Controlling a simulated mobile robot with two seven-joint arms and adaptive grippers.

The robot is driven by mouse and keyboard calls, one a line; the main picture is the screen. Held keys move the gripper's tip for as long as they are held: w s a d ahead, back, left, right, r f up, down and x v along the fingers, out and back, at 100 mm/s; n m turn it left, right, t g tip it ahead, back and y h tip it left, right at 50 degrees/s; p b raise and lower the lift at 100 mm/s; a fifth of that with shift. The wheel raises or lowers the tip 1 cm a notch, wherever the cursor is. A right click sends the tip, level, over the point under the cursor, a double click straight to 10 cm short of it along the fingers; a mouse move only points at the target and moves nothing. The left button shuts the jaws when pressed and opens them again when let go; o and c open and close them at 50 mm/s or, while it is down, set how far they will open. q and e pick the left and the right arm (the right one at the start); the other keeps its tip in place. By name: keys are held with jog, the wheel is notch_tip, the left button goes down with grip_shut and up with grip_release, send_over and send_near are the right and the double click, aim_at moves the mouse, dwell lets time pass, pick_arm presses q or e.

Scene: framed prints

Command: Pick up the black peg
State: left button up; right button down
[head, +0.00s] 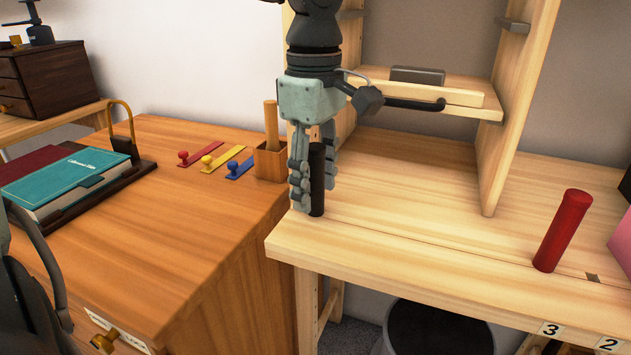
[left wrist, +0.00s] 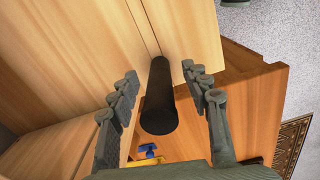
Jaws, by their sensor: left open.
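The black peg (head: 317,200) is a dark cylinder standing upright near the left front corner of the light wooden bench (head: 400,220). My left gripper (head: 313,186) points down over it, with fingers on both sides of the peg. In the left wrist view the black peg (left wrist: 158,95) stands between the two spread fingers of my left gripper (left wrist: 163,88), with a visible gap on each side. The gripper is open. My right gripper is not in view.
A red peg (head: 563,230) stands tilted in the picture at the bench's right. A wooden shelf upright (head: 507,110) rises behind. A small wooden box (head: 270,163) and colored strips (head: 222,157) lie on the desk at left, beside a teal book (head: 65,180).

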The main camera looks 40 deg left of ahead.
aim_at(315, 145)
pick_arm(q)
grip_shut()
jog(key=shift+r, duration=0.15)
